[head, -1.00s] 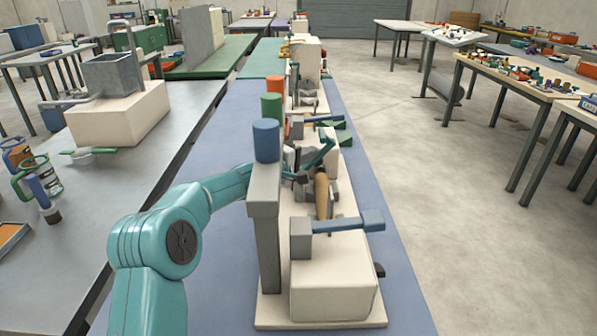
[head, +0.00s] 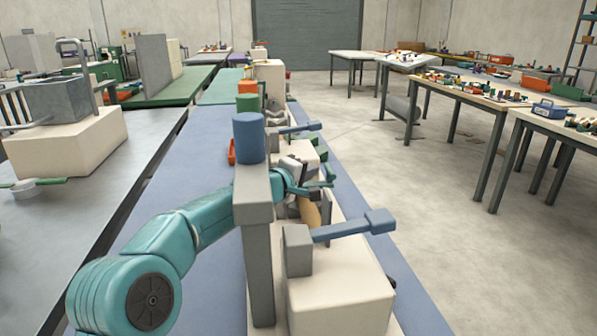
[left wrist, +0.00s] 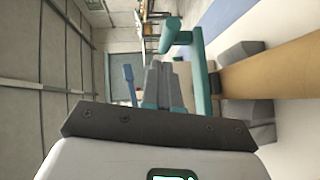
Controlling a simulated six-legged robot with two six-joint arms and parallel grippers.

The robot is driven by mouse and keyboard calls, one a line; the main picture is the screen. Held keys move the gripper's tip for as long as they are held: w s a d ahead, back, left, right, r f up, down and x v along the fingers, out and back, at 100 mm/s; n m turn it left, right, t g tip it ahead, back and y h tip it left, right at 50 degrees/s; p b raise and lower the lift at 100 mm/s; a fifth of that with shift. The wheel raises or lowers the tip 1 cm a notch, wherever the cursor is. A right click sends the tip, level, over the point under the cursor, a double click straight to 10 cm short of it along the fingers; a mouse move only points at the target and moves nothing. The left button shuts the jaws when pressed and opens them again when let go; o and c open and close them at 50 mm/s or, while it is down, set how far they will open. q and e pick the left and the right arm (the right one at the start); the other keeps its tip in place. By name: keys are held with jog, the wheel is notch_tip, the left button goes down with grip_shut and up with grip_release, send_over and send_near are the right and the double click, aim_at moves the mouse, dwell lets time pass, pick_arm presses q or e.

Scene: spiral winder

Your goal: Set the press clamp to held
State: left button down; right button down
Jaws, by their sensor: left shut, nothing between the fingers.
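A teal bar with a crosswise end (left wrist: 178,36) rises just right of my left gripper (left wrist: 162,82) in the left wrist view. It looks like a clamp handle, but I cannot tell for sure. My left gripper's fingers are grey and shut, with nothing between them. In the head view my left arm reaches behind a grey post to the winder, where the gripper (head: 302,178) is partly hidden among grey parts. I cannot tell whether it touches the bar. A tan wooden roll (head: 310,212) lies just nearer; it also shows in the left wrist view (left wrist: 270,72). My right gripper is not in view.
A blue lever (head: 345,229) on a grey block stands on the cream housing (head: 340,295) in front. A grey post with a blue cylinder (head: 248,138) stands beside my arm. Another blue lever (head: 300,128) is farther back. Open floor (head: 400,180) lies to the right.

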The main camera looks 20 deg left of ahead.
pick_arm(q)
jog(key=shift+w+d+f, duration=0.1)
jog(key=shift+w+f, duration=0.05)
jog(key=shift+f, duration=0.25)
jog(key=shift+d+f, duration=0.25)
jog(key=shift+d, duration=0.05)
jog(key=shift+w+d+f+m+g+p, duration=0.2)
jog(key=shift+f+m+g+p, duration=0.2)
jog(key=shift+p, duration=0.25)
jog(key=shift+f, duration=0.15)
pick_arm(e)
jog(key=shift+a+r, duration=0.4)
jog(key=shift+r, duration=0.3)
pick_arm(q)
jog(key=shift+f+y, duration=0.1)
jog(key=shift+y, duration=0.3)
